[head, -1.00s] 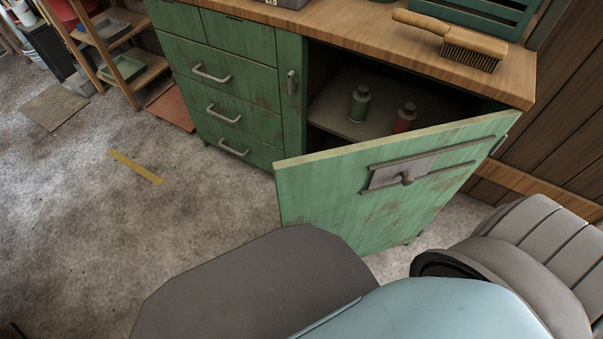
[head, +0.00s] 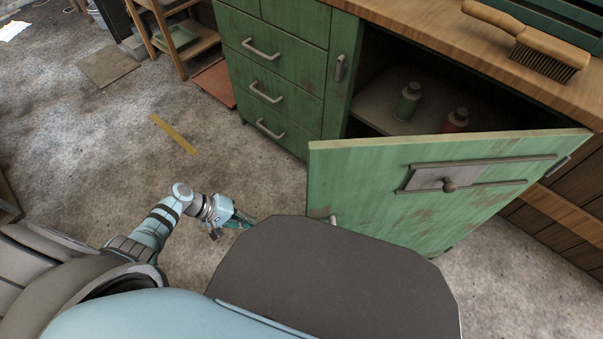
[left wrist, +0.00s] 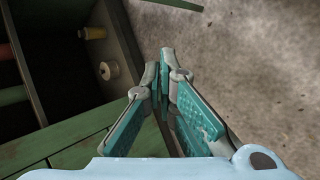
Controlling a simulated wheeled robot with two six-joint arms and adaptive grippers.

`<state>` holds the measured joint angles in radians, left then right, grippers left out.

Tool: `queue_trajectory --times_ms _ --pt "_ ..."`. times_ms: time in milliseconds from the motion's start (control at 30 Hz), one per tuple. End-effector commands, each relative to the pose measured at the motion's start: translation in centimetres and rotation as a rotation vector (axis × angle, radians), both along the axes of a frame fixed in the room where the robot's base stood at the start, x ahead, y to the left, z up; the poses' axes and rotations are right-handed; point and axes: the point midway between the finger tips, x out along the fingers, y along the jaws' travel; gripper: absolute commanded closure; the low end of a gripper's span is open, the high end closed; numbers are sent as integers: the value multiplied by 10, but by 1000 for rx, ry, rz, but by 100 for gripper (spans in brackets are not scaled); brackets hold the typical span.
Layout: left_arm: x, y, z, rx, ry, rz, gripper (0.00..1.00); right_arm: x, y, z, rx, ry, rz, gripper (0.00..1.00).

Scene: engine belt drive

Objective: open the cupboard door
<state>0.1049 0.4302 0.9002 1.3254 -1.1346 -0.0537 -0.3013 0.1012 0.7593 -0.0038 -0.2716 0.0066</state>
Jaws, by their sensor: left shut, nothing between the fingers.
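The green cupboard door (head: 385,210) stands wide open in the head view, swung out from the cupboard (head: 340,85). Inside the cupboard are a green bottle (head: 407,101) and a red bottle (head: 456,120). My left gripper (head: 248,221) is low over the floor, left of the door's free edge and apart from it. In the left wrist view its fingers (left wrist: 168,68) are shut and empty. My right gripper is out of view.
Closed drawers (head: 268,90) are left of the opening. A brush (head: 525,42) lies on the wooden worktop (head: 425,30). Left of the cupboard the floor (head: 110,160) is mostly clear, with a yellow strip (head: 173,133). A wooden shelf rack (head: 180,35) stands behind.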

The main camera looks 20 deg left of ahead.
Motion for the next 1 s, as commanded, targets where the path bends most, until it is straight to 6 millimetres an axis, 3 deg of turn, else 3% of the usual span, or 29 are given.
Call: queue_trajectory --times_ms 33,100,133,200,300,467,867,1000 --pt "37 -8 52 -168 -89 -27 100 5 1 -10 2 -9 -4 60" --pt "65 -20 138 -400 -218 -107 100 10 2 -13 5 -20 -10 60" --pt "70 -22 170 -478 -268 -147 100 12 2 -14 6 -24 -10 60" --pt "71 -23 229 -616 -363 -236 100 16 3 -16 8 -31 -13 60" --pt "67 -23 272 -715 -435 -315 100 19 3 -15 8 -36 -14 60" --pt "67 -38 281 -737 -448 -331 100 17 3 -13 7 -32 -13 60" --pt "81 -122 280 -738 -447 -326 100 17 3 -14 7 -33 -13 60" --pt "59 -130 280 -734 -443 -324 100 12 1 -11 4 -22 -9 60"
